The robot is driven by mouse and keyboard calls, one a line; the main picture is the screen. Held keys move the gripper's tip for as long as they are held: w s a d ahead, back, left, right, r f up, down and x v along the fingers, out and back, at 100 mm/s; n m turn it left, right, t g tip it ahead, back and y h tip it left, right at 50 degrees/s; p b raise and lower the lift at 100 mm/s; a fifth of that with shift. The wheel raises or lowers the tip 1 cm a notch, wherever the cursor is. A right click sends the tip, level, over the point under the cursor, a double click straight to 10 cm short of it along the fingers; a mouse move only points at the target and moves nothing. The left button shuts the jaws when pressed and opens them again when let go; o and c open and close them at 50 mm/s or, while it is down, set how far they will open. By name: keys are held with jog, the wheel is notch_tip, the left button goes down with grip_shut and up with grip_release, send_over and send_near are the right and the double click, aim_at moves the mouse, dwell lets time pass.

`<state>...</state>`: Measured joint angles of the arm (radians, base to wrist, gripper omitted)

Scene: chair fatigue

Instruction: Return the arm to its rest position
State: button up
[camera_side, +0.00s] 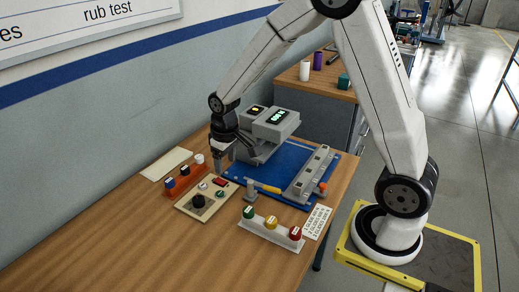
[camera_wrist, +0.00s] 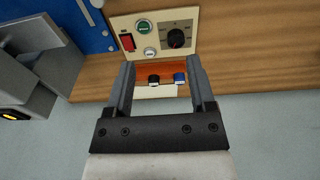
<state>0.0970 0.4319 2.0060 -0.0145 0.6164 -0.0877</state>
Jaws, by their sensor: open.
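My gripper (camera_side: 221,165) hangs over the table at the left of the blue board, with its arm reaching in from the upper right. In the wrist view my gripper (camera_wrist: 157,72) is open, with nothing between its two fingers. A beige control panel (camera_side: 188,208) lies on the table just in front of it, with a black dial, a red switch and small buttons. The panel also shows ahead of the fingers in the wrist view (camera_wrist: 148,20). An orange rack (camera_side: 180,193) with small capped pieces stands beside the panel; part of it shows between the fingers (camera_wrist: 157,71).
A grey fixture (camera_side: 313,172) lies on the board's right. A white rack (camera_side: 265,232) with green, yellow and red pieces stands in front. The front-left table (camera_side: 100,250) is clear.

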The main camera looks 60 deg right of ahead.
jog(key=s+a+r+t, duration=0.1)
jog(key=s+a, duration=0.3)
jog(key=s, duration=0.9)
jog(key=shift+s+r+t, duration=0.25)
jog(key=shift+r+t, duration=0.05)
jog(key=shift+r, duration=0.05)
jog(key=shift+a, duration=0.1)
